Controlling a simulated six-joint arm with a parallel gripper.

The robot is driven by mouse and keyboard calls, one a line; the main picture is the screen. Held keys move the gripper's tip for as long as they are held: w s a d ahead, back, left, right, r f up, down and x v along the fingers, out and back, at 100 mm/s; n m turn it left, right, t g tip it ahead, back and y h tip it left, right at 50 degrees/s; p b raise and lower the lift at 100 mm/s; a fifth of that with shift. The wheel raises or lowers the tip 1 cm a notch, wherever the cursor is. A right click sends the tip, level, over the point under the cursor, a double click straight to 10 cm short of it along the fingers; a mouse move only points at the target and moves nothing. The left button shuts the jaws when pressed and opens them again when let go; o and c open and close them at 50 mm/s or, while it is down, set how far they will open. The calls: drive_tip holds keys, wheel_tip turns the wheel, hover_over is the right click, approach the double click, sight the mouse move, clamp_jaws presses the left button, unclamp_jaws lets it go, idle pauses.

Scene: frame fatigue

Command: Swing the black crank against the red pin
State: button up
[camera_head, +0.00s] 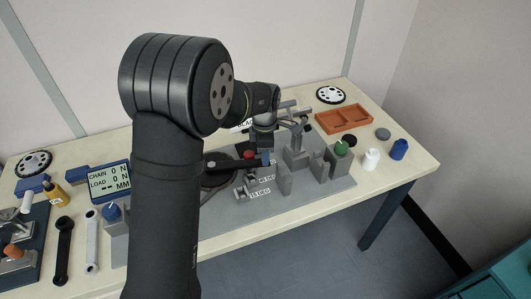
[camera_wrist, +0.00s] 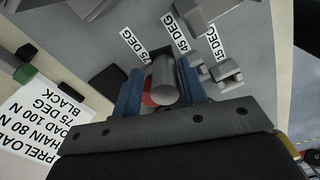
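The black crank (camera_head: 232,165) lies roughly level across the fixture in the head view, its left part partly hidden by my arm. The red pin (camera_head: 249,154) shows as a red top beside the crank's right end. My gripper (camera_head: 267,157) points down at that end. In the wrist view, the blue fingers of my gripper (camera_wrist: 160,82) stand on either side of a grey cylinder (camera_wrist: 163,76), which looks like the crank's handle. A bit of red (camera_wrist: 148,98) shows between the left finger and the cylinder. I cannot tell whether both fingers touch the cylinder.
Labels for 15, 45 and 75 degrees (camera_wrist: 180,34) lie on the grey plate (camera_head: 300,193). Grey upright blocks (camera_head: 285,180) and a green-topped post (camera_head: 341,147) stand to the right of my gripper. An orange tray (camera_head: 343,119) and a display (camera_head: 109,180) are farther out.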

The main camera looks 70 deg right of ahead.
drive_tip(key=shift+o, duration=0.3)
drive_tip(key=shift+s+r, duration=0.1)
wheel_tip(320, 180, up, 17)
drive_tip(key=shift+r, duration=0.15)
idle(0.7)
wheel_tip(320, 180, down, 18)
drive_tip(key=shift+a+r, duration=0.1)
drive_tip(key=shift+r, duration=0.1)
idle(0.4)
idle(1.9)
